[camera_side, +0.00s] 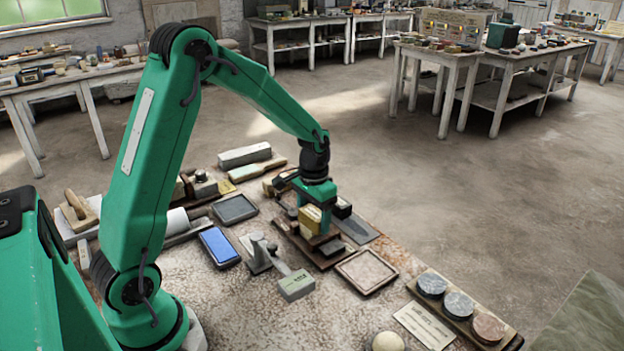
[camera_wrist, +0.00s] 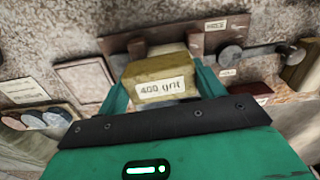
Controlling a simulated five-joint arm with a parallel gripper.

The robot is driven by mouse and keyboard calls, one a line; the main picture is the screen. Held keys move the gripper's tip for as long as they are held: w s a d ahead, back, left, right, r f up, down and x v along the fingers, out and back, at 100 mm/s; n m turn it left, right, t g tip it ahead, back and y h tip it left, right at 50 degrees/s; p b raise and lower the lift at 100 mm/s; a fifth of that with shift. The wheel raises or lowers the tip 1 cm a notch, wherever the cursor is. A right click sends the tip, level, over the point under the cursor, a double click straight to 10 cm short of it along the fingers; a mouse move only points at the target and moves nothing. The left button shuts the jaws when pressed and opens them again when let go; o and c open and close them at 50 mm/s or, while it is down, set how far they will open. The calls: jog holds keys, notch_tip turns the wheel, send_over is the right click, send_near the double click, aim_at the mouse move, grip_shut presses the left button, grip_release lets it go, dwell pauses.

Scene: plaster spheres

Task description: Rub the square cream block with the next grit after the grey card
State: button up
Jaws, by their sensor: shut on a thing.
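My gripper (camera_side: 316,212) is shut on a yellow-tan block, which shows in the side view (camera_side: 309,221). In the wrist view the block (camera_wrist: 158,82) sits between my green fingers (camera_wrist: 160,70), and its label reads "400 grit". The held block is over or on a brown wooden board (camera_side: 328,261); I cannot tell if it touches. I cannot make out a grey card for certain, nor whether this slab is the square cream block.
A plank with several round discs (camera_side: 459,304) and a cream card (camera_side: 424,325) lie at the front right. A blue slab (camera_side: 219,247), a dark tray (camera_side: 235,209) and a light grey labelled block (camera_side: 297,285) lie left of my gripper.

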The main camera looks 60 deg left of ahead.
jog(key=shift+f, duration=0.45)
jog(key=shift+a, duration=0.15)
jog(key=shift+a, duration=0.4)
jog(key=shift+a, duration=0.15)
jog(key=shift+a, duration=0.4)
jog(key=shift+d, duration=1.15)
jog(key=shift+d, duration=0.1)
jog(key=shift+d+f, duration=0.1)
jog(key=shift+d, duration=0.9)
